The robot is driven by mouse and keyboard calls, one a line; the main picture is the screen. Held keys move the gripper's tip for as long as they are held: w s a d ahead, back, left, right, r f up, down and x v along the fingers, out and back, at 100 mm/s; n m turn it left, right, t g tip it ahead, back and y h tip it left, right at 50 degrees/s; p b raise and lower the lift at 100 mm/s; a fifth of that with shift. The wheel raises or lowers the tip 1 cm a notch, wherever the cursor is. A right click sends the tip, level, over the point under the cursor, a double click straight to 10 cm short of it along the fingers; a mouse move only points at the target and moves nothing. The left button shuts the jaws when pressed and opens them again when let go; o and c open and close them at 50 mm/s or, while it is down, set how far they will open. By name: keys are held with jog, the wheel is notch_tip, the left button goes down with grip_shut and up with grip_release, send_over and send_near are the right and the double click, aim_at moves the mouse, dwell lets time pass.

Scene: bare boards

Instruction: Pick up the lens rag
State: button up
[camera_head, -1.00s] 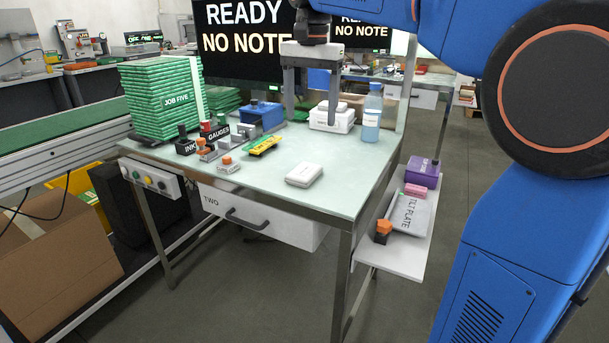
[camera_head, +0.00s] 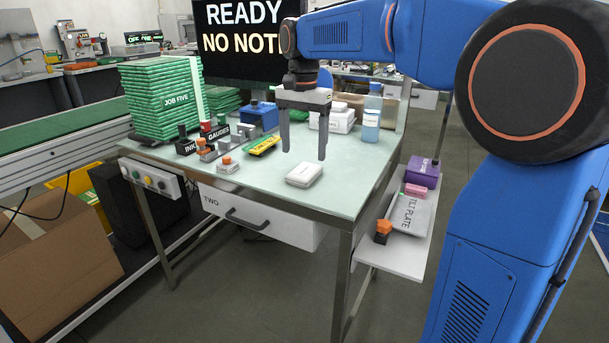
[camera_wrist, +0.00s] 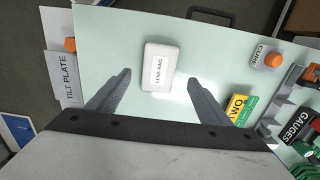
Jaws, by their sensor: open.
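The lens rag (camera_head: 304,174) is a small white block with rounded edges, lying flat on the pale green tabletop near its front right part. In the wrist view the lens rag (camera_wrist: 159,67) shows its printed label, and it lies beyond the fingertips, roughly between their lines. My gripper (camera_head: 304,156) hangs with its fingers pointing down, above and just behind the lens rag. In the wrist view my gripper (camera_wrist: 160,77) has its two fingers wide apart with nothing between them. The fingers do not touch the lens rag.
A bottle (camera_head: 371,118) and a white box (camera_head: 340,119) stand behind. Tabletop around the lens rag is clear.

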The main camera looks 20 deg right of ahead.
aim_at(305, 170)
jog(key=shift+d+f, duration=0.15)
jog(key=shift+f, duration=3)
jog(key=c, duration=1.1)
jog(key=shift+c, duration=0.2)
jog(key=shift+r, duration=0.1)
notch_tip(305, 170, up, 10)
jog(key=shift+o, duration=0.5)
